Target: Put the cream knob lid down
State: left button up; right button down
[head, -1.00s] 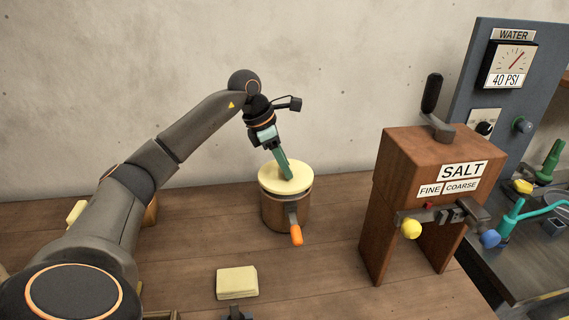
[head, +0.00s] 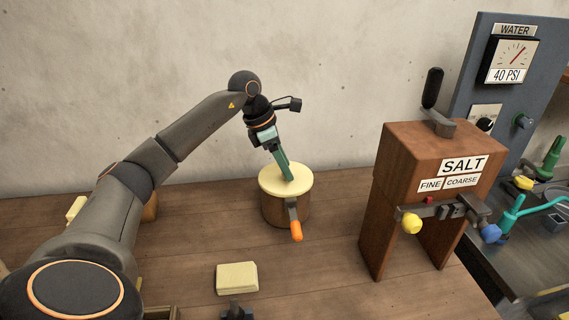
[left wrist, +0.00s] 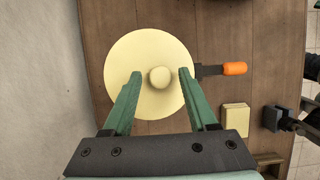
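The cream lid (head: 272,182) is a flat round disc resting on a brown pot (head: 272,208) with an orange-tipped handle (head: 296,231). My left gripper (head: 288,175) reaches down over the lid from above. In the left wrist view the lid (left wrist: 125,65) has a round knob (left wrist: 160,77) at its middle. The green fingers of my left gripper (left wrist: 160,75) stand open on both sides of the knob, with a gap on each side. The pot body is hidden under the lid in that view. I cannot make out my right gripper.
A pale yellow block (head: 237,277) lies on the wooden table (head: 330,245) in front of the pot. A dark fixture (head: 237,312) stands at the bottom edge. The salt dispenser (head: 440,165) stands at the right, beside the water panel (head: 500,95). Table around the pot is clear.

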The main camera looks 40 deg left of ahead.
pick_arm(q)
jog(key=shift+o, duration=0.3)
jog(key=shift+r, duration=0.2)
jog(key=p+v, duration=0.1)
jog(key=v, duration=1.1)
jog(key=shift+r, duration=0.45)
jog(key=shift+d+f, duration=0.1)
